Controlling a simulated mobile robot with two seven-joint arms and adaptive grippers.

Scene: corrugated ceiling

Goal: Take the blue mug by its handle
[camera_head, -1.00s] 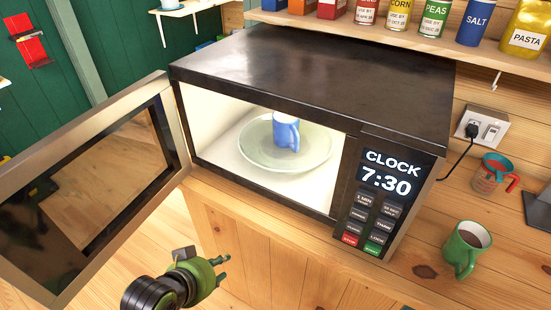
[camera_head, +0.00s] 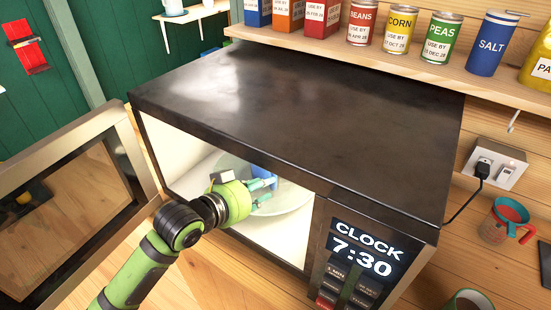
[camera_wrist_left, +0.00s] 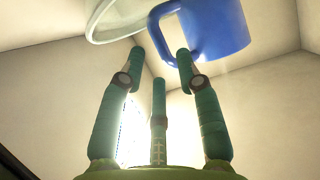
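The blue mug (camera_head: 263,172) stands on the glass turntable plate (camera_head: 294,197) inside the open microwave (camera_head: 290,105). In the head view my left gripper (camera_head: 264,190) reaches in through the opening and partly hides the mug. In the left wrist view the mug (camera_wrist_left: 217,28) is at the top, right of centre, with its handle (camera_wrist_left: 157,30) toward the left. The fingers of my left gripper (camera_wrist_left: 160,60) are spread, with their tips just short of the handle. Nothing is seen held between them. My right gripper is not in view.
The microwave door (camera_head: 75,200) stands open at the left, close to my left arm. A shelf (camera_head: 400,70) with cans and boxes runs above the microwave. A red-and-blue measuring cup (camera_head: 505,220) and a green mug (camera_head: 468,300) are at the right.

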